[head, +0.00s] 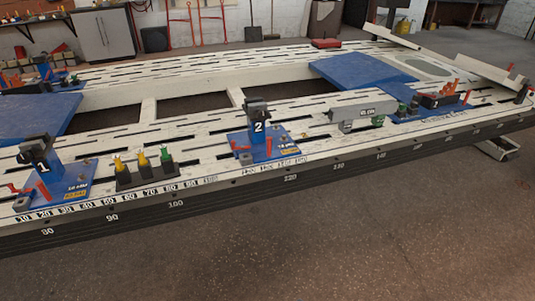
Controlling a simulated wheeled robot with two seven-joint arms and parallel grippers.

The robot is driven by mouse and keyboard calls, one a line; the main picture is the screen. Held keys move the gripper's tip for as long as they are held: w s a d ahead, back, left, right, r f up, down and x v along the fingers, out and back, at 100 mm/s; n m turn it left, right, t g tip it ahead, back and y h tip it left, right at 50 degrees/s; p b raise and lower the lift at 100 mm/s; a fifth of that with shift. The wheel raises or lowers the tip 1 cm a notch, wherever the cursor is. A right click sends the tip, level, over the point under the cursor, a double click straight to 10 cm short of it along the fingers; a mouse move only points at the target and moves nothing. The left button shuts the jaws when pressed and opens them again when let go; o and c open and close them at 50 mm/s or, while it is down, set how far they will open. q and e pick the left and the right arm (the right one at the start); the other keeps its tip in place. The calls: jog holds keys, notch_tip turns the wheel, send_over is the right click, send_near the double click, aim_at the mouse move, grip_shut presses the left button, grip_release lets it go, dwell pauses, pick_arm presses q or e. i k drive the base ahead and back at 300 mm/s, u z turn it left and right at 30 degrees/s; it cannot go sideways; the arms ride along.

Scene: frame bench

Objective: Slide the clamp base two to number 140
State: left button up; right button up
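Clamp base two (262,146) is a blue base with a dark upright clamp marked 2. It stands on the near slotted rail of the white frame bench (215,165), upright, in the middle of the head view. Along the bench's dark front edge, small white numbers run upward to the right. The base stands between the mark 100 (176,204) and the mark that looks like 120 (290,177). The number that looks like 140 (380,155) is further right. Neither of my grippers is in view.
Clamp base one (62,187) stands at the left. Several yellow and green-topped pieces sit in a black holder (145,174) between the bases. A grey block (362,113) lies on the rail right of base two, near 140. Further right is a blue base with tools (430,105).

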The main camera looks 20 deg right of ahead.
aim_at(262, 126)
jog(key=z, duration=0.1)
jog(key=i, duration=2.5)
